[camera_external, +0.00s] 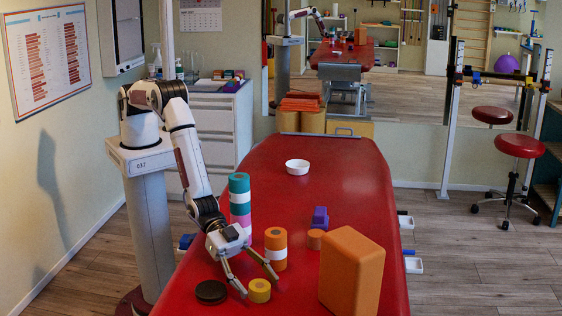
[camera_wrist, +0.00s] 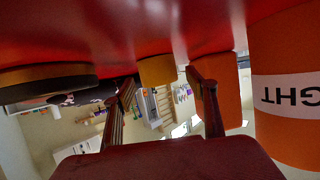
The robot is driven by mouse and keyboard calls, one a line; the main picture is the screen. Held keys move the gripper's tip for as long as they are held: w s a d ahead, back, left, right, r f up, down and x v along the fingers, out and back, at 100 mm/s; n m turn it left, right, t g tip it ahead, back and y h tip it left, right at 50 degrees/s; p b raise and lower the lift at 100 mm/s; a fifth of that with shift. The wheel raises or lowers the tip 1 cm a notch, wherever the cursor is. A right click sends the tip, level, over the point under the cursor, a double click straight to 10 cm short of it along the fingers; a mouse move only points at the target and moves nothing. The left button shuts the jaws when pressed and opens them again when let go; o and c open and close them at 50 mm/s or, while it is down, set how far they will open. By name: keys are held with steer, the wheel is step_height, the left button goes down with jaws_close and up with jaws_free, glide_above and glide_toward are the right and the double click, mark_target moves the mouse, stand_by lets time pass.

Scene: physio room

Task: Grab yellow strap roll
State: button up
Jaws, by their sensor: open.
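The yellow strap roll (camera_external: 259,291) lies flat on the red table top near its front left. My gripper (camera_external: 260,285) points down at it, with its two fingers spread on either side of it in the external view. In the wrist view, which is upside down, the yellow roll (camera_wrist: 157,70) shows between the two fingertips (camera_wrist: 160,82). I see nothing held between the fingers. Whether a finger touches the roll, I cannot tell.
A dark roll (camera_external: 211,291) lies left of the gripper. A large orange block (camera_external: 352,272) stands right.

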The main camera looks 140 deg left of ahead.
mark_target(256, 282)
steer(key=c, duration=1.2)
steer(key=shift+r, duration=0.1)
steer(key=shift+r, duration=4.95)
